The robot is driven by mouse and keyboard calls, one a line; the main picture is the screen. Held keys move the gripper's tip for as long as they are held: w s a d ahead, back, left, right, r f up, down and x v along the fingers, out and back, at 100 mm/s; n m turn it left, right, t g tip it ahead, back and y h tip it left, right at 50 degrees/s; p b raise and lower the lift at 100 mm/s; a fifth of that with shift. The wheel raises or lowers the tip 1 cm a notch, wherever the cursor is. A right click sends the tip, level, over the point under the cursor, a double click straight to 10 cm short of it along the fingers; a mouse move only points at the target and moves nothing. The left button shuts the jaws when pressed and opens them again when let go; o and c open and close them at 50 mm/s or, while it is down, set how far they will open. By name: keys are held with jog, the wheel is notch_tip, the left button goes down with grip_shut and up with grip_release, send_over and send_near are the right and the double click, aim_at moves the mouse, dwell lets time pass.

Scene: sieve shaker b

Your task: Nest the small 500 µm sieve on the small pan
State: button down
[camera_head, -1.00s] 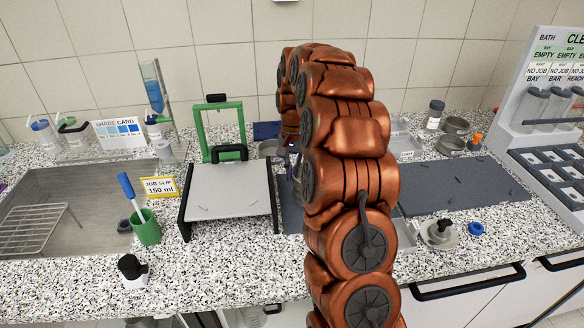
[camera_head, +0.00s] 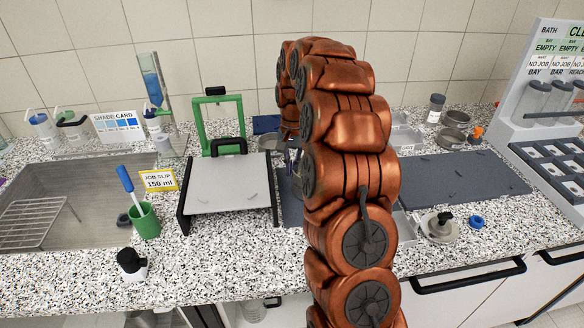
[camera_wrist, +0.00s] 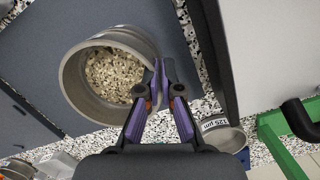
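In the wrist view a round metal vessel with a sieve-like wall (camera_wrist: 75,88) fills the upper left, with speckled texture inside. I cannot tell whether that is the counter seen through it or grains, and no label on it is readable. My gripper (camera_wrist: 161,72) has its purple-padded fingertips close together at the vessel's right rim and looks shut on its wall. In the head view the gripper is mostly hidden behind my arm. Two small grey round vessels, (camera_head: 456,118) and (camera_head: 450,138), stand at the back right; I cannot tell which is the small pan.
A sieve labelled 125 µm (camera_wrist: 222,136) lies right of the gripper. A white-topped stand (camera_head: 228,186) with a green frame (camera_head: 221,122) is left of my arm. A dark mat (camera_head: 465,178) at right has clear room. A knobbed round lid (camera_head: 440,227) sits in front.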

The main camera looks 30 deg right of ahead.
jog(key=shift+f+b, duration=0.55)
jog(key=shift+b, duration=0.1)
dwell(0.8)
jog(key=c, duration=1.2)
grip_release()
jog(key=shift+c, duration=0.2)
jog(key=shift+r, duration=0.15)
jog(key=shift+r+p, duration=0.5)
jog(key=shift+r, duration=2.8)
jog(key=shift+r, duration=0.1)
